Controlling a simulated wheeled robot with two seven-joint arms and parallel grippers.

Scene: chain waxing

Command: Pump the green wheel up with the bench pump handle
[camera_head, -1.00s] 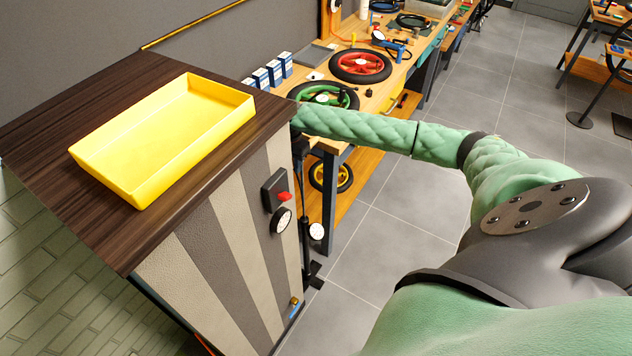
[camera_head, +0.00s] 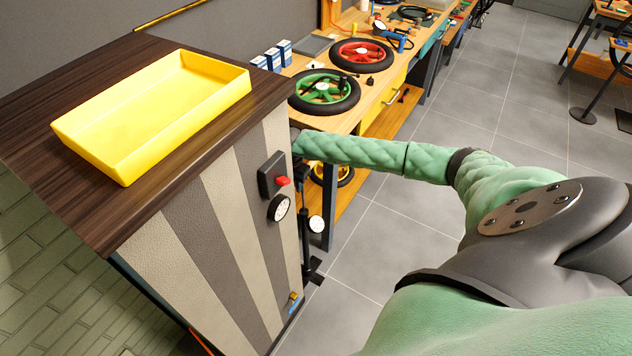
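The green wheel (camera_head: 324,91) with a black tyre lies flat on the wooden workbench, beyond the dark-topped cabinet. A black upright pump (camera_head: 305,235) with a white round gauge (camera_head: 316,224) stands on the floor beside the cabinet, its foot at the bottom. My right arm reaches in from the right, and its far end is over the pump's top. Only a dark bit of my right gripper (camera_head: 297,142) shows by the cabinet's edge. Its fingers and the pump handle are hidden, so I cannot tell whether it grips the handle. My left gripper is out of view.
The cabinet (camera_head: 190,232) stands close left of my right gripper, with a yellow tray (camera_head: 120,160) on top and a red switch (camera_head: 283,181) on its side. A red wheel (camera_head: 361,54) and blue-white boxes (camera_head: 285,52) are on the bench. Tiled floor lies open.

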